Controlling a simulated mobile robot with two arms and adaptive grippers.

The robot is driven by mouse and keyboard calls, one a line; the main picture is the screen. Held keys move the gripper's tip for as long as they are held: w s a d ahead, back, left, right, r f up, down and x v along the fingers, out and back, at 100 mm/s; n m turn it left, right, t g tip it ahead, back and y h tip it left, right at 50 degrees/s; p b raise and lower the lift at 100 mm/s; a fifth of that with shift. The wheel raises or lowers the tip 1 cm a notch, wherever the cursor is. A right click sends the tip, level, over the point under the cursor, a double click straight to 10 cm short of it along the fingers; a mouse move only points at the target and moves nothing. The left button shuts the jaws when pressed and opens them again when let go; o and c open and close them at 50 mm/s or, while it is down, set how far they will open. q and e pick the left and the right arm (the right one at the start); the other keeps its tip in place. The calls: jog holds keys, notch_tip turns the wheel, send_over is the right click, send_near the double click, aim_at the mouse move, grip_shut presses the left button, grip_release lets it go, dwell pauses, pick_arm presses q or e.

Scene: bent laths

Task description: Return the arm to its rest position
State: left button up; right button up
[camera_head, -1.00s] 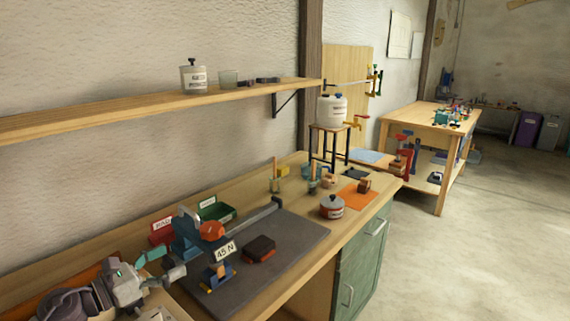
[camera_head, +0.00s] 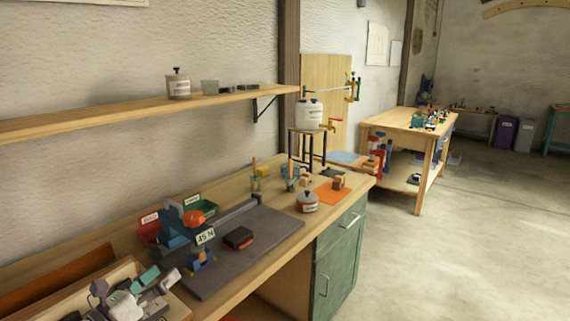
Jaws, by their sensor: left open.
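My left gripper (camera_head: 160,281) is at the lower left, low over the near end of the workbench. Its jaws are open and I see nothing between them. A teal finger pad shows on it, and the arm behind it is cut off by the bottom edge. The gripper is apart from the blue clamp device (camera_head: 173,225) with the "45 N" tag, which stands on the dark grey mat (camera_head: 262,240) to its upper right. My right gripper is not in view.
A dark block (camera_head: 238,238) lies on the mat. Red (camera_head: 149,229) and green (camera_head: 207,206) bins stand behind. A lidded pot (camera_head: 307,202) and an orange mat (camera_head: 327,194) are farther right. A wooden shelf (camera_head: 130,108) runs above. The floor at right is clear.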

pick_arm(q)
jog(key=s+f+n+g+y, duration=0.1)
jog(key=s+f+n+y, duration=0.45)
jog(key=n, duration=0.65)
jog(key=s+f+n+g+y, duration=0.1)
jog(key=s+f+n+y, duration=0.5)
jog(key=n, duration=0.6)
jog(key=s+d+f+n+g+h, duration=0.1)
jog(key=s+d+f+n+g, duration=0.1)
jog(key=s+f+n+g, duration=0.35)
jog(key=s+d+f+n+g, duration=0.2)
jog(key=s+f, duration=0.1)
jog(key=s, duration=0.6)
jog(key=s+d+f+n+g+h, duration=0.15)
jog(key=s+f+n+g, duration=0.25)
jog(key=s, duration=0.4)
notch_tip(320, 180, down, 28)
jog(key=s+g, duration=0.1)
jog(key=s, duration=0.1)
jog(key=s+a+f+g+y, duration=0.1)
jog(key=s+a+f, duration=0.1)
jog(key=s+f, duration=1.1)
jog(key=s, duration=0.2)
jog(key=shift+s+a, duration=0.2)
jog(key=shift+s, duration=0.1)
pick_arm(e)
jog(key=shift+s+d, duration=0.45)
pick_arm(q)
jog(key=shift+m, duration=0.25)
